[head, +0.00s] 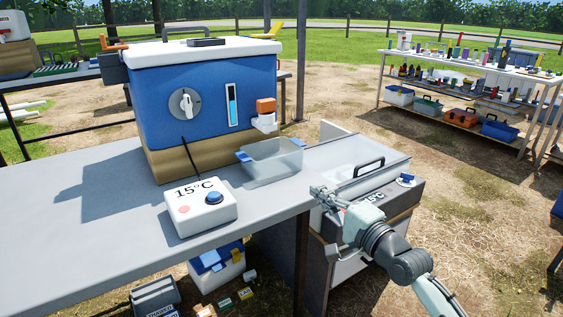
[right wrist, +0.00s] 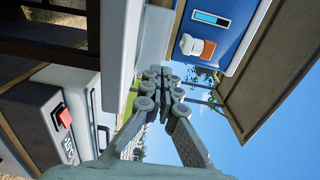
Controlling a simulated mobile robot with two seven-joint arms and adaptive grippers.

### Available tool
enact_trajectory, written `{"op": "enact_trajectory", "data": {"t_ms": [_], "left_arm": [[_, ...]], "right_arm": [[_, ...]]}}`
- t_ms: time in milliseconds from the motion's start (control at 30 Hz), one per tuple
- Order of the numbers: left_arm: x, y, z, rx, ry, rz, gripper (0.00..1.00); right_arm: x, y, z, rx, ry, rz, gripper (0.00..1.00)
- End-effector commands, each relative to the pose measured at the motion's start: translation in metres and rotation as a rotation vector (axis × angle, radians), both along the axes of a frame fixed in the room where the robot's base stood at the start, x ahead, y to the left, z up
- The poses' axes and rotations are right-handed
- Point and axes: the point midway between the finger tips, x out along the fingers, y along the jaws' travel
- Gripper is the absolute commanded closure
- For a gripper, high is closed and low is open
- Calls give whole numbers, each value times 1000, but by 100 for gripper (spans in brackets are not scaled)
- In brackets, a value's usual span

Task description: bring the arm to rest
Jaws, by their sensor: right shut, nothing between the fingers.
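My right gripper (head: 322,195) is in the head view, in front of the cooler-like box with a clear lid at the right end of the table. It is shut and empty. In the right wrist view its fingers (right wrist: 160,75) meet at the tips with nothing between them. My right arm comes in from the lower right. My left gripper is in neither view.
A grey table (head: 90,225) carries a blue tank (head: 205,100) with an orange-and-white tap (head: 265,113), a clear basin (head: 272,160) and a white 15°C box (head: 200,207). The lidded box (head: 350,160) stands close to my gripper. Shelves (head: 465,65) stand behind.

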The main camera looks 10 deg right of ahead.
Motion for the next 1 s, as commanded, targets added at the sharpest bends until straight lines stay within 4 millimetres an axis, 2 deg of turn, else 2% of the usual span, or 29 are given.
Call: {"op": "enact_trajectory", "data": {"t_ms": [67, 133, 167, 267, 300, 367, 400, 467, 500, 600, 700, 800, 900, 1000], "left_arm": [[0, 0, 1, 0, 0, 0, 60], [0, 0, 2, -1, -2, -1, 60], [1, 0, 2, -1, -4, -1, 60], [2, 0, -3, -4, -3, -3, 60], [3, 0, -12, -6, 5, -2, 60], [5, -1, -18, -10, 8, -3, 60], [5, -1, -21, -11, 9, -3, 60], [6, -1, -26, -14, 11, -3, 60], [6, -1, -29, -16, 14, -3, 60], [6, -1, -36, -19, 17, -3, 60], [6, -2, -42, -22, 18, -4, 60], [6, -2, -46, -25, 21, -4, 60], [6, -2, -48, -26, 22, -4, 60], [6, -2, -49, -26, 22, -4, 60]], "right_arm": [[-2, 0, -8, -28, 13, -1, 100], [-7, 2, -27, -107, 46, -1, 100], [-11, 2, -39, -159, 66, 1, 100], [-33, 2, -96, -404, 165, 24, 100], [-46, 0, -123, -522, 214, 45, 100], [-70, -4, -162, -706, 292, 93, 100], [-88, -8, -187, -824, 344, 135, 100], [-117, -15, -222, -994, 421, 211, 100], [-139, -20, -243, -1098, 471, 270, 100], [-193, -34, -284, -1322, 586, 433, 100], [-239, -46, -310, -1480, 672, 591, 100], [-272, -55, -324, -1574, 729, 713, 100], [-289, -60, -330, -1621, 755, 781, 100], [-294, -61, -332, -1635, 763, 803, 100]]}}
